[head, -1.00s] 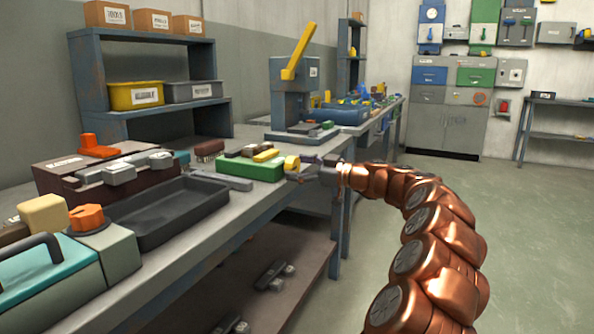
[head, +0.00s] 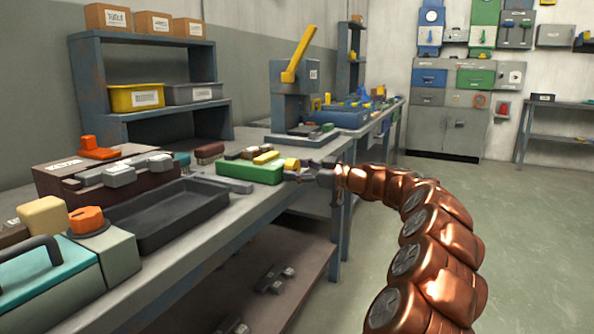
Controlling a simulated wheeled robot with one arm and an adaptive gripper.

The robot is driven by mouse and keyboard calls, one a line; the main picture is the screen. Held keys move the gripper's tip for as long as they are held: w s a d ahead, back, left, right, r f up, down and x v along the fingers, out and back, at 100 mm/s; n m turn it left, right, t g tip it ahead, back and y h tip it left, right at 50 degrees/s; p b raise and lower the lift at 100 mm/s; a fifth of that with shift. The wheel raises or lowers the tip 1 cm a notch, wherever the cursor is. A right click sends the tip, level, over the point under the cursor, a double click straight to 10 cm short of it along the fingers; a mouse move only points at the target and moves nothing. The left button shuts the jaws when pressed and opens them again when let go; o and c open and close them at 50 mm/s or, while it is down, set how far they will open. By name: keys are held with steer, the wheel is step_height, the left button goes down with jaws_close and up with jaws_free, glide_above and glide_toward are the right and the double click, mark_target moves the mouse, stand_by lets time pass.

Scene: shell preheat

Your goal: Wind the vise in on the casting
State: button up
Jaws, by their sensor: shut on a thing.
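The vise (head: 248,172) is a low green block at the front edge of the workbench, with a yellow round knob (head: 292,164) at its right end. A yellow piece (head: 266,157) and brown pieces lie on or behind its top; I cannot tell which is the casting. My gripper (head: 298,174) reaches in from the right on my copper arm and is shut on the yellow knob. The fingers are small and dark, and their exact contact is hard to see. The gap between the vise jaws is not clear.
A black tray (head: 160,213) lies left of the vise on the bench. A brown case with an orange knob (head: 97,148) stands behind it. A grey press with a yellow lever (head: 299,52) stands farther back. The floor to the right is clear.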

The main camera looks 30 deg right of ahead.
steer(key=shift+m, duration=0.6)
steer(key=m, duration=0.2)
steer(key=shift+r+m+p, duration=0.15)
steer(key=shift+m+p, duration=0.2)
steer(key=shift+m, duration=0.05)
steer(key=shift+m+p, duration=1)
steer(key=shift+m, duration=0.7)
steer(key=o, duration=1.2)
steer(key=shift+c, duration=0.2)
